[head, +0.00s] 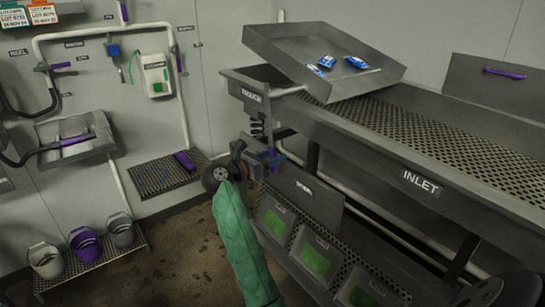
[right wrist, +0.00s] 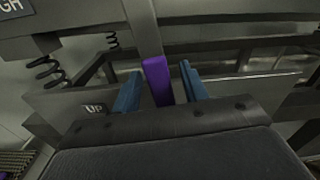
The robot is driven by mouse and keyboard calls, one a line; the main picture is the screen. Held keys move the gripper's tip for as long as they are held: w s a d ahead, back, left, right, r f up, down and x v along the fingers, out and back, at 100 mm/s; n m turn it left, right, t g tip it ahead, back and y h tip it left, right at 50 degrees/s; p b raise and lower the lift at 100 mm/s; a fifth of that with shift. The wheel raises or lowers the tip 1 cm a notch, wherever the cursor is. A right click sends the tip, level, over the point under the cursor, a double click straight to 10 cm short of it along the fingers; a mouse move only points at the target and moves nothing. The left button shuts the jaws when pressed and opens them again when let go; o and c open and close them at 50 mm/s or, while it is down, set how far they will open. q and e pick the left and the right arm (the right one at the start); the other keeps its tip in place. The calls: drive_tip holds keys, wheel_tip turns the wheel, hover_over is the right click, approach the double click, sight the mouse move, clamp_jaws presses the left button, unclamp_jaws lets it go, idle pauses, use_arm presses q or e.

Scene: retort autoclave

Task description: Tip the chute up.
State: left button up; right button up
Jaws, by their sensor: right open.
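A shallow grey metal tray, seemingly the chute (head: 400,72), sits tilted at the head of the trough (head: 236,80), with three blue packets (head: 356,63) in it. My right gripper (head: 272,158), at the end of the green-sleeved arm, is at the front corner below the trough. In the right wrist view its blue fingers are open on both sides of a purple handle (right wrist: 157,80). The handle stands between them with small gaps visible. A plate marked "UP" (right wrist: 94,108) is beside it. My left gripper is not in view.
A perforated bed (head: 440,135) runs right from the tray, above an "INLET" label. Bins with green contents (head: 316,262) sit below. A coil spring (head: 257,127) hangs near my gripper. Buckets (head: 86,246) and a perforated platform (head: 160,176) are at the left; floor between is clear.

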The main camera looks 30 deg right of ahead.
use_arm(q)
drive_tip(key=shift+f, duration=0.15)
use_arm(e)
drive_tip(key=shift+c, duration=0.4)
clamp_jaws()
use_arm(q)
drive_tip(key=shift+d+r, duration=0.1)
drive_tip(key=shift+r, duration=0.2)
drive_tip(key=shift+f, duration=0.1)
